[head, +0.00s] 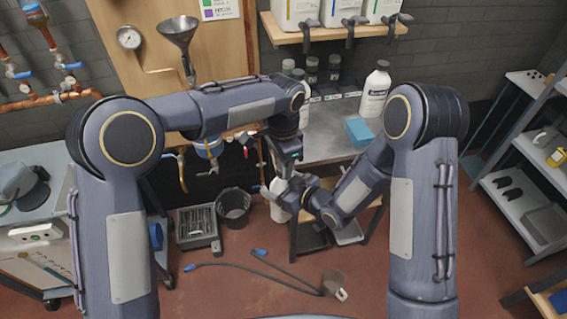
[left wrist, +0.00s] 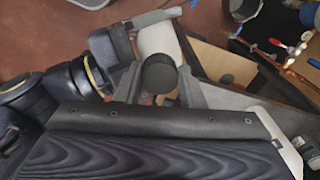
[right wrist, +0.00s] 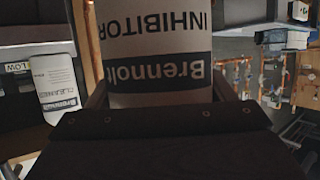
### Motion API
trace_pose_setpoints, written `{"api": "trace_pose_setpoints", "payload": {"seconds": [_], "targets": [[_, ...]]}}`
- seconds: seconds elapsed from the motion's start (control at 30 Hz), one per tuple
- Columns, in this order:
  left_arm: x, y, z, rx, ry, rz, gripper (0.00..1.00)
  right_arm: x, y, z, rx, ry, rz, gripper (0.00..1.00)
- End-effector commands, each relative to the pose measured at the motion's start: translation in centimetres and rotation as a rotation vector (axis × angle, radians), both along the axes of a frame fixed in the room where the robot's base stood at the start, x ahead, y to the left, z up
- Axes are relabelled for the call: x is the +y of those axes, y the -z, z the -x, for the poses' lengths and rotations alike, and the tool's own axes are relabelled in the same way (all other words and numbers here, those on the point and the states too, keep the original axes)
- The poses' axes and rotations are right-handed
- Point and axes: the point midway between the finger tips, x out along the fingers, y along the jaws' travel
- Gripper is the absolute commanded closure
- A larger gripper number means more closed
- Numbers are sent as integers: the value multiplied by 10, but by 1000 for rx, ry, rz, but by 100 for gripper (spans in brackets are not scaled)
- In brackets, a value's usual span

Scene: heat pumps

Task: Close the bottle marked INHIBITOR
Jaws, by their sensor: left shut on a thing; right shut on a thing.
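The INHIBITOR bottle (right wrist: 155,55) is white, with its name and a dark Brennoll band upside down in the right wrist view. My right gripper (right wrist: 160,92) is shut on its body. The left wrist view shows the white bottle body (left wrist: 157,38) with a black cap (left wrist: 159,74) at its near end. My left gripper (left wrist: 160,90) is shut on the cap, one finger on each side. In the head view the bottle (head: 279,212) is held in front of the bench, partly hidden by both grippers. I cannot tell how tightly the cap sits.
A white bottle (head: 376,88) and a blue block (head: 360,131) stand on the grey bench (head: 325,140). A CLEANER bottle (right wrist: 54,82) shows in the right wrist view.

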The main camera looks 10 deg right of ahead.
Motion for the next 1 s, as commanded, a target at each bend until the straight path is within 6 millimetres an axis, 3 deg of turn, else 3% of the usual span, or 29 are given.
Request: {"api": "trace_pose_setpoints", "payload": {"seconds": [0.8,1.0], "targets": [[-6,1,-7,8,2256,7,86,0,1,0,2,0,1,88],[-8,1,-6,9,2611,7,86,0,1,0,2,0,1,88]]}}
